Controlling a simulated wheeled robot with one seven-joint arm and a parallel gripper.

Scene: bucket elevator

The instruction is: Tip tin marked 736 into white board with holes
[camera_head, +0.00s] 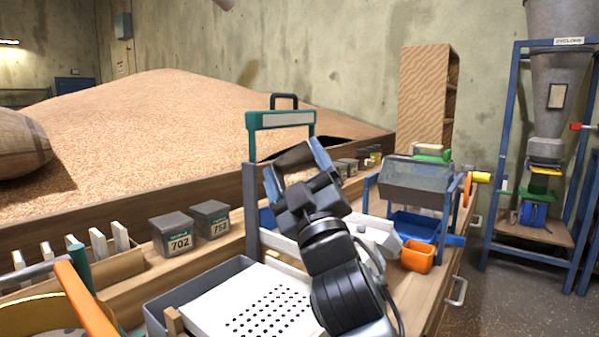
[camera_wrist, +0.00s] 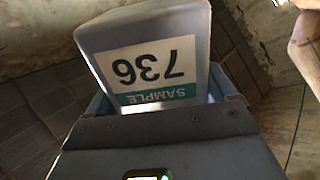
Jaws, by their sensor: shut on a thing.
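The tin marked 736 (camera_wrist: 150,62) fills the upper middle of the wrist view, its label upside down in the picture. My gripper (camera_wrist: 155,105) is shut on it. In the head view my gripper (camera_head: 300,185) is raised near the green-topped frame, and I cannot clearly tell the tin from the dark gripper parts there. The white board with holes (camera_head: 222,300) lies in a grey tray (camera_head: 175,303) at the front of the bench, below and left of my gripper. My forearm hides its right part. The tin's opening and contents are not visible.
Tins marked 702 (camera_head: 173,236) and 752 (camera_head: 210,221) stand on the ledge at left. A green-topped frame (camera_head: 250,150) rises close behind my gripper. An orange bin (camera_head: 417,256) and a clear-sided hopper (camera_head: 412,182) stand at right. Grain is heaped behind.

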